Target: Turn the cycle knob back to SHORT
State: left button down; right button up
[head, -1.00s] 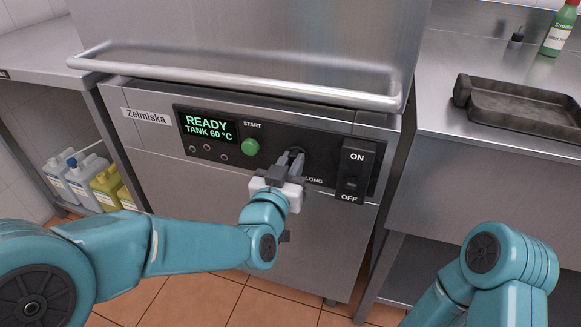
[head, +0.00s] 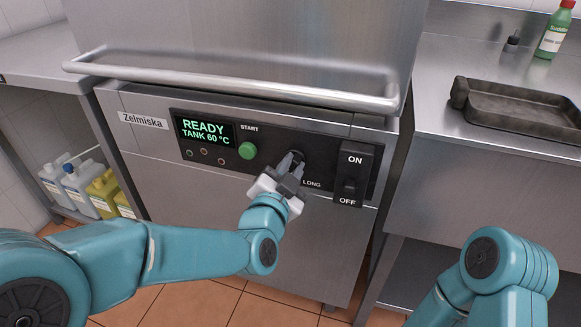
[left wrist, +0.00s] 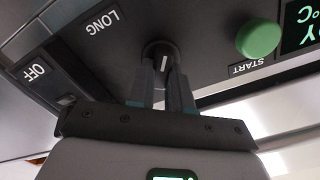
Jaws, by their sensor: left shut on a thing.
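The cycle knob (left wrist: 158,50) is a small dark round knob with a pale pointer line, on the black control panel (head: 270,150) of the dishwasher. My left gripper (head: 293,160) is shut on the knob; in the left wrist view its fingertips (left wrist: 168,75) sit on both sides of it. The word LONG (head: 312,184) shows to the lower right of the gripper. The SHORT label is hidden in the head view behind the gripper and is not seen in the left wrist view. My right gripper is out of view; only part of my right arm shows.
A green START button (head: 247,151) is left of the knob and a black ON/OFF rocker switch (head: 350,186) is right of it. The lit display (head: 205,131) reads READY, TANK 60 °C. A long handle bar (head: 235,85) runs above. A dark tray (head: 530,108) lies on the right counter.

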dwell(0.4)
pick_arm(q)
jog(key=c, duration=1)
grip_release()
jog(key=shift+c, duration=0.2)
jog(key=b+v, duration=0.5)
jog(key=v, duration=1.1)
jog(key=shift+s, duration=0.15)
